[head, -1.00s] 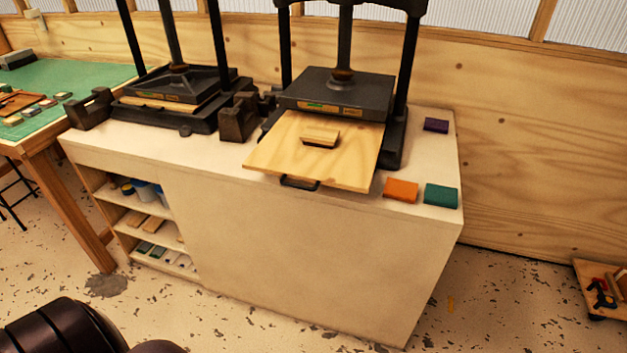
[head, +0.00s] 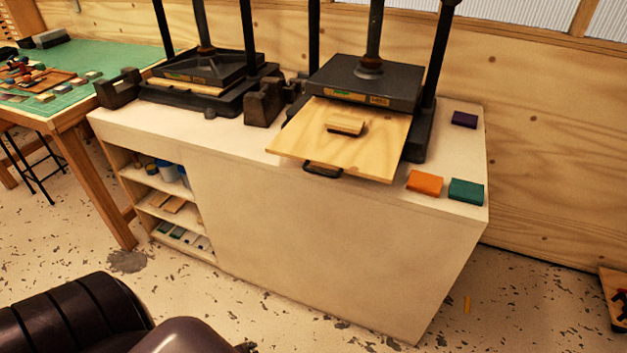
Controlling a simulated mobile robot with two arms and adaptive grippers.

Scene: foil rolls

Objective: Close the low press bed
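In the head view, the right-hand press (head: 366,80) stands on a pale cabinet. Its wooden bed (head: 372,152) is slid out toward the front, past the cabinet's front edge. A small wooden block (head: 345,124) lies on the bed. A black handle (head: 322,170) is fixed to the bed's front edge. The left-hand press (head: 207,75) has its bed (head: 188,86) in under its dark plate. Dark rounded parts of my own body fill the lower left. Neither gripper can be seen.
The cabinet top (head: 240,140) also holds an orange block (head: 425,182), a teal block (head: 466,191) and a purple block (head: 464,119). Open shelves (head: 160,183) are at the cabinet's left. A green-topped table (head: 85,70) stands at left. Floor in front is clear.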

